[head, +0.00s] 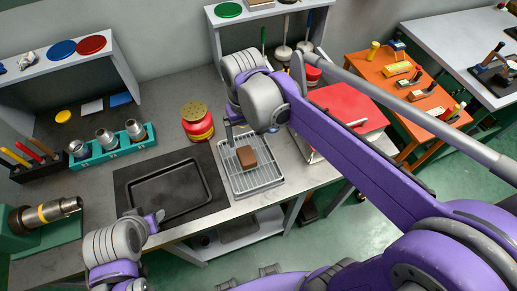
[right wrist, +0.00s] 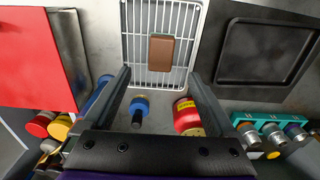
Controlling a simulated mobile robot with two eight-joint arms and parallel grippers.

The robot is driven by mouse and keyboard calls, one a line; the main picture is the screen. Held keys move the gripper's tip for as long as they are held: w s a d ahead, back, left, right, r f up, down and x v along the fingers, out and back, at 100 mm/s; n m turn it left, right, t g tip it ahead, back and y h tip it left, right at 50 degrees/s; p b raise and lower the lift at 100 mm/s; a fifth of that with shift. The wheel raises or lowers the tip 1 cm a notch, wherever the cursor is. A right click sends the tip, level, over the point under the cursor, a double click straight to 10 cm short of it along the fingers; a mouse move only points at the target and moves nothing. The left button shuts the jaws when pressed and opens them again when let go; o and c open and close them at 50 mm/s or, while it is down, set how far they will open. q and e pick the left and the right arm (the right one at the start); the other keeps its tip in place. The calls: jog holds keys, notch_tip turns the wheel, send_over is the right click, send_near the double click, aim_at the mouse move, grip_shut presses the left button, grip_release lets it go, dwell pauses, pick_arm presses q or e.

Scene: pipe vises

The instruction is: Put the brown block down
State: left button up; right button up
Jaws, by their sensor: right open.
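The brown block (head: 247,156) lies on the white wire rack (head: 268,184), toward its back part. The right wrist view also shows the block (right wrist: 161,53) resting on the rack's bars (right wrist: 136,80), apart from both fingers. My right gripper (head: 232,130) is above the back of the rack, partly hidden behind its own wrist. In the right wrist view my right gripper (right wrist: 157,76) is open and empty, its fingers spread wide. My left gripper (head: 153,219) is near the front edge of the black tray; its jaw opening is unclear.
A black tray (head: 133,186) lies left of the rack. A red and yellow can (head: 197,122) stands behind. A red-topped box (head: 345,108) is at the right. A teal holder (head: 100,156) with metal fittings stands at the left.

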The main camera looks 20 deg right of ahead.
jog(key=s+d+f+t, duration=0.2)
jog(key=s+d+f, duration=0.1)
jog(key=s, duration=0.2)
jog(key=s+d+f+t, duration=0.3)
jog(key=s, duration=0.3)
jog(key=shift+s+d+f+t, duration=0.15)
jog(key=shift+s+t, duration=0.1)
jog(key=shift+t, duration=0.05)
dwell(0.7)
